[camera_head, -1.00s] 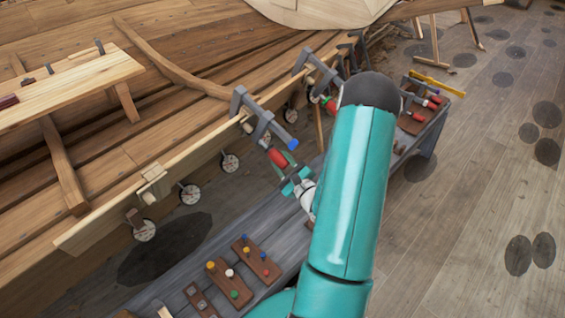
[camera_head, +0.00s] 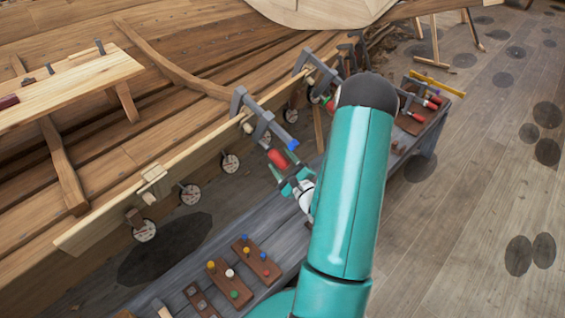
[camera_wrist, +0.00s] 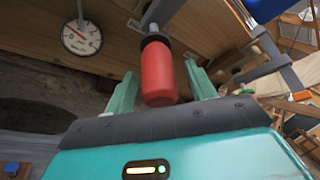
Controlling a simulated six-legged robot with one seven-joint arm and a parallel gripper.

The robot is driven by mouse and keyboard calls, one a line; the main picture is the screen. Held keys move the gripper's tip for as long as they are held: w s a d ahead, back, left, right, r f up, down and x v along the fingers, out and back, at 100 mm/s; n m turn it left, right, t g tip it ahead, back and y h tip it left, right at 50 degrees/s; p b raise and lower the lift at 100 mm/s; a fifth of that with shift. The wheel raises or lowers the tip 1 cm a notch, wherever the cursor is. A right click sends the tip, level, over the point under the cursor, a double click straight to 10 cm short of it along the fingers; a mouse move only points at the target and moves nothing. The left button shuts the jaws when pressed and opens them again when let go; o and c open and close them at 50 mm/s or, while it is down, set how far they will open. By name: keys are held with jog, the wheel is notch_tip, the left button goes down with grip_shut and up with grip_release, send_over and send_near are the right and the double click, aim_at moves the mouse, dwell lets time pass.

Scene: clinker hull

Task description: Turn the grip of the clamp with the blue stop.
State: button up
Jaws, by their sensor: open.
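The clamp with the blue stop (camera_head: 263,120) is a grey clamp set over the plank edge of the hull, in the middle of the head view. Its blue stop (camera_head: 293,145) is at the lower right end of its bar. Its red grip (camera_head: 277,158) hangs below, and in the wrist view the red grip (camera_wrist: 158,74) points toward my palm. My gripper (camera_head: 288,178) is open, with its teal fingers (camera_wrist: 160,90) on either side of the red grip. Gaps show between the grip and both fingers.
Another grey clamp (camera_head: 316,68) sits further along the plank to the right. Round dials (camera_head: 230,163) hang along the plank. A grey bench (camera_head: 330,205) below holds boards with coloured pegs (camera_head: 228,280) and, at its far end, red-handled tools (camera_head: 430,103). The floor at right is mostly clear.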

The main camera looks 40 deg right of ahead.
jog(key=v, duration=1.3)
jog(key=shift+s, duration=0.4)
jog(key=shift+w+a, duration=0.1)
jog(key=shift+a, duration=0.05)
dwell(0.6)
jog(key=w+a+r+n+g+y, duration=0.35)
jog(key=a+r+n+y, duration=0.35)
jog(key=a, duration=0.3)
jog(key=w+a+r+n+g+y, duration=0.3)
jog(key=a+r+n+g+y, duration=0.15)
jog(key=a+n+y, duration=0.4)
jog(key=s+a+r+n+g+h, duration=0.1)
jog(key=s+a+r+n+g, duration=0.15)
jog(key=a+g, duration=0.3)
jog(key=s+a+r+n+g, duration=0.1)
jog(key=s+a+n+g, duration=0.3)
jog(key=a, duration=0.2)
notch_tip(320, 180, up, 11)
jog(key=s+d+n+t+h, duration=0.1)
jog(key=s+n+t+h, duration=0.1)
jog(key=n+t+h, duration=0.2)
jog(key=n+h, duration=0.3)
jog(key=h, duration=0.4)
jog(key=shift+d, duration=0.15)
